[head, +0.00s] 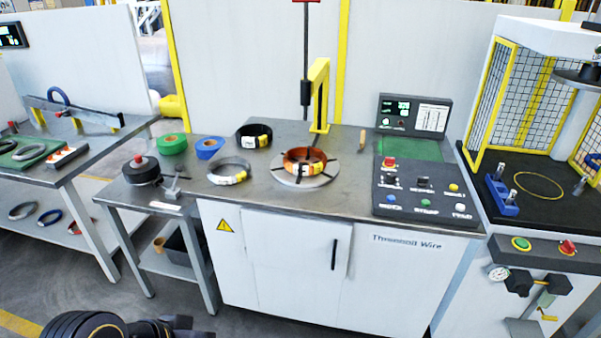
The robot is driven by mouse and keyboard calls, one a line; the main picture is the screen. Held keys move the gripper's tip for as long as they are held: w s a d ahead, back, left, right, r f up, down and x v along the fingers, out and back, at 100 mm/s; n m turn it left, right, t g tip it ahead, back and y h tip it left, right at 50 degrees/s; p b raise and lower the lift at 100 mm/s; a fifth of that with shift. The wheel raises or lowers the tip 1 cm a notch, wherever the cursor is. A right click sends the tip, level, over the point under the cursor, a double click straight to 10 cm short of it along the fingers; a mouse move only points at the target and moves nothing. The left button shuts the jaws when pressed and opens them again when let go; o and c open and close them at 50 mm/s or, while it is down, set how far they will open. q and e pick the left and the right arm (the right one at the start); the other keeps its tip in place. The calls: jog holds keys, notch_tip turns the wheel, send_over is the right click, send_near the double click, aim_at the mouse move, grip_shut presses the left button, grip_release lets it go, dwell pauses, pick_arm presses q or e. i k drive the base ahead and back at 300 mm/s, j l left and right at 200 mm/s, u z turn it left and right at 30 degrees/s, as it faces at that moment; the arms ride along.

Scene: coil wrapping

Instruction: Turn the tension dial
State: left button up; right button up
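A dark control panel (408,215) lies at the right end of the steel worktop. Two black knobs sit in its middle row, a left one (391,180) and a right one (423,183). Their labels are too small to read, so I cannot tell which is the tension dial. A red and yellow stop button (389,163) is above them, and a yellow button (454,188) is to the right. Blue, green and white buttons line the front row. A dark part of my own arm shows at the bottom left. No gripper fingers are visible.
A copper-coloured coil (305,161) sits on a round stand (302,178), left of the panel. Behind it rises a yellow post (319,95). A display (414,115) stands behind the panel. A yellow-framed mesh cage (530,90) is at the right. Worktop between coil and panel is clear.

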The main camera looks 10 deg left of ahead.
aim_at(389, 178)
jog(key=i+j, duration=0.15)
jog(key=i, duration=0.4)
jog(key=i+j, duration=0.1)
jog(key=i, duration=0.45)
jog(key=i+j+u, duration=0.1)
jog(key=i, duration=0.5)
